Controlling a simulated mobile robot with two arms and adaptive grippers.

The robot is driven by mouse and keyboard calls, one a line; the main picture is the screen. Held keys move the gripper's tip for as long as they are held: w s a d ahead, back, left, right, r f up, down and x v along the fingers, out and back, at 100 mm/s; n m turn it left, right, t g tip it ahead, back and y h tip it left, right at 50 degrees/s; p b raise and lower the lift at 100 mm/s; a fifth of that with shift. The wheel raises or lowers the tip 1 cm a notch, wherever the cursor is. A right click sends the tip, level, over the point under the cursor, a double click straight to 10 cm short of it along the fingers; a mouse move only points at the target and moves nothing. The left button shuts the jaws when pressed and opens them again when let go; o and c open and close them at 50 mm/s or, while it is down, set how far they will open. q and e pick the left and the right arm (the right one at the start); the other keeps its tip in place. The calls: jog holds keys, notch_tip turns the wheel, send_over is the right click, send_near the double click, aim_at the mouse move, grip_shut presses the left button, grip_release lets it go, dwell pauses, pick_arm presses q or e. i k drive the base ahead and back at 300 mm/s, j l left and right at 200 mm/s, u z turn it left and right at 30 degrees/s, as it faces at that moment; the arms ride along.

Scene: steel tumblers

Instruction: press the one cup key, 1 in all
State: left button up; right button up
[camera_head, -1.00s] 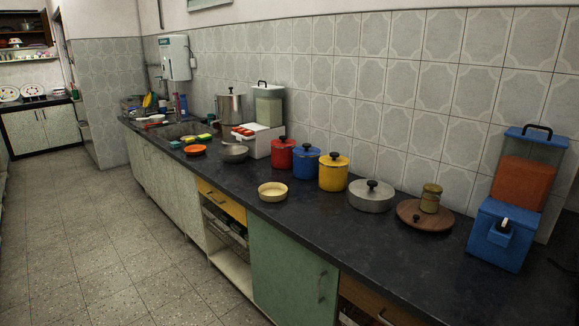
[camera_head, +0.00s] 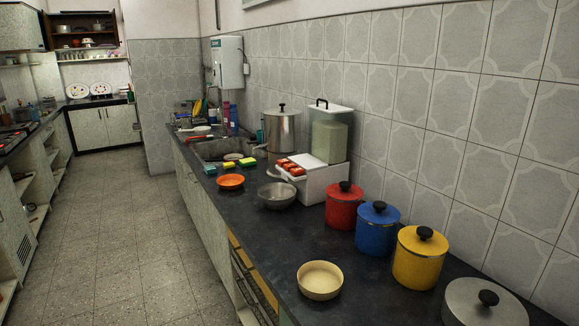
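No cup key can be made out in this view. A white box-shaped unit (camera_head: 314,192) stands on the dark counter against the tiled wall, with several small red-orange pieces (camera_head: 290,168) on its top. They are too small to tell whether any is a key. A clear container with a black handle (camera_head: 329,133) stands just behind it. A white wall unit (camera_head: 228,62) hangs further back, and no marked key on it can be read. Neither of my grippers is in view.
On the counter (camera_head: 262,242) stand red (camera_head: 343,208), blue (camera_head: 377,232) and yellow (camera_head: 418,262) canisters, a grey lidded pot (camera_head: 482,306), a cream bowl (camera_head: 320,281), an orange bowl (camera_head: 231,182) and a steel pot (camera_head: 281,132). The tiled floor (camera_head: 120,235) at left is clear.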

aim_at(287, 166)
jog(key=i+j+z, duration=0.1)
jog(key=i+j, duration=0.15)
jog(key=i+j+z, duration=0.1)
jog(key=i+j, duration=0.15)
jog(key=j, duration=0.15)
jog(key=i+j+z, duration=0.25)
jog(key=i+j, duration=0.15)
jog(key=j, duration=0.3)
jog(key=i+j+z, duration=0.1)
jog(key=j, duration=0.3)
jog(key=i+j+z, duration=0.1)
jog(key=i+j, duration=0.15)
jog(key=j, duration=0.15)
jog(key=i+j+z, duration=0.1)
jog(key=j, duration=0.3)
jog(key=i+j+z, duration=0.1)
jog(key=i+j, duration=0.15)
jog(key=j, duration=0.15)
